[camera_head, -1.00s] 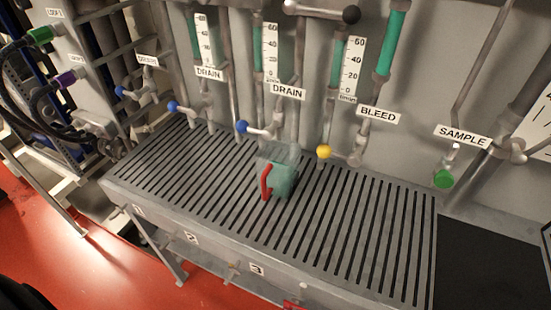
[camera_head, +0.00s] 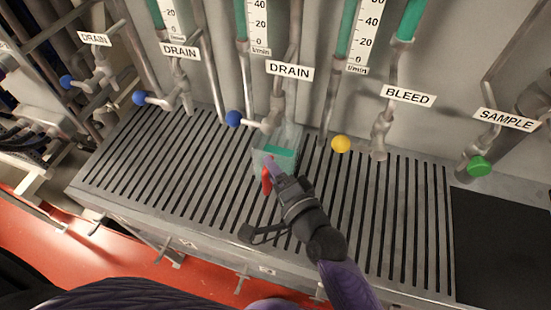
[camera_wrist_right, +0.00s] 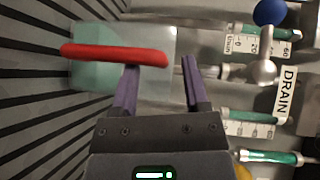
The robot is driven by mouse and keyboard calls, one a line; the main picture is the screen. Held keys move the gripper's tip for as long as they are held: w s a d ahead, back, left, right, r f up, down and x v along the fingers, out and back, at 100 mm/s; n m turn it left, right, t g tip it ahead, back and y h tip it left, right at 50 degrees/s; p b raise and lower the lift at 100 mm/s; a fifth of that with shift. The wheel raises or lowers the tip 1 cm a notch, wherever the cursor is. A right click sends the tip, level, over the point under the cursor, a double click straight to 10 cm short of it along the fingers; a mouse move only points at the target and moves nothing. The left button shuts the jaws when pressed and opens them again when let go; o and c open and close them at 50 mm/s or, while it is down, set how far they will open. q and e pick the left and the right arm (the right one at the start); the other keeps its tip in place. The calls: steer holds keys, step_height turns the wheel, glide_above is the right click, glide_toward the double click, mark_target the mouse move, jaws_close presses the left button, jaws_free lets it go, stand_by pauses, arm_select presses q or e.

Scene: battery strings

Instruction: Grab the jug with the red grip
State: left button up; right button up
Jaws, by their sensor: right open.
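The jug (camera_head: 285,137) is clear with teal liquid and stands upright on the slatted grating (camera_head: 140,165), under the middle drain outlet. Its red grip (camera_head: 267,181) faces the front; in the right wrist view the red grip (camera_wrist_right: 100,53) runs sideways across the jug (camera_wrist_right: 150,80). My right gripper (camera_head: 275,170) is open at the front of the jug, close to the grip. In the right wrist view one finger of the right gripper (camera_wrist_right: 160,66) overlaps the grip and the other is past its right end. Contact cannot be told. My left gripper is not in view.
Blue-knobbed valves (camera_head: 233,118) and a yellow knob (camera_head: 341,144) sit behind and beside the jug. A green knob (camera_head: 479,166) is at the right, by a dark panel (camera_head: 500,240). The grating left of the jug is clear.

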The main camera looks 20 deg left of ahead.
steer(key=shift+x, duration=0.8)
jaws_close()
stand_by(0.8)
